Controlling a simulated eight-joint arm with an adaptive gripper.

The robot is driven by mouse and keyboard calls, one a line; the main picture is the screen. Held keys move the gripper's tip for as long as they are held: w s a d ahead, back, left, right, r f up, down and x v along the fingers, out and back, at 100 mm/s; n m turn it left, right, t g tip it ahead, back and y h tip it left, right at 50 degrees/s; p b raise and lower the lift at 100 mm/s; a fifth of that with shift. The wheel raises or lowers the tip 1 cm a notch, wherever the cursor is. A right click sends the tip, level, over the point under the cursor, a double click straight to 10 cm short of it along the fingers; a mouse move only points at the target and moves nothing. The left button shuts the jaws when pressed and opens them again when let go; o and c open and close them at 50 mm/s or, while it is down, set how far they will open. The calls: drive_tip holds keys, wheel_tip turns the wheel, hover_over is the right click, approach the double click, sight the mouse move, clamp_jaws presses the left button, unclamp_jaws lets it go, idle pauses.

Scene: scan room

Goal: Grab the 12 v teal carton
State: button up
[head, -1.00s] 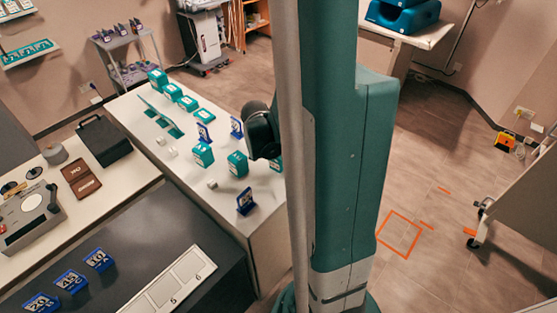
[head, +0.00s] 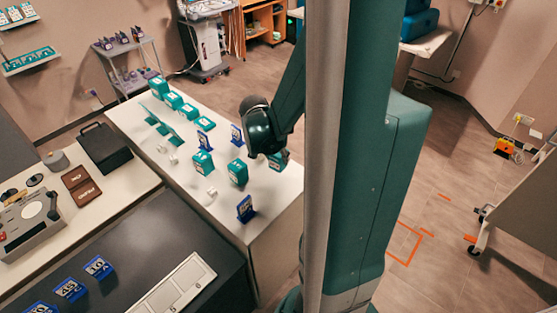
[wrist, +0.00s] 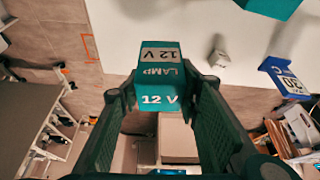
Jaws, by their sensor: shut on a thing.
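The teal carton marked "12 V" and "LAMP" (wrist: 160,75) is between the two dark fingers of my gripper (wrist: 160,92) in the wrist view. The fingers are shut on its sides. In the head view the carton (head: 280,160) shows just below my dark gripper (head: 262,143), near the right edge of the white table (head: 225,222). I cannot tell for sure whether it is clear of the tabletop.
Other teal cartons (head: 237,172) and blue number stands (head: 245,208) are on the table to the left. A blue "30" stand (wrist: 286,78) and a small white block (wrist: 219,58) are right of the carton in the wrist view. Open floor (head: 440,230) lies right.

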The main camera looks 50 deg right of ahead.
drive_tip(key=shift+r, duration=2.6)
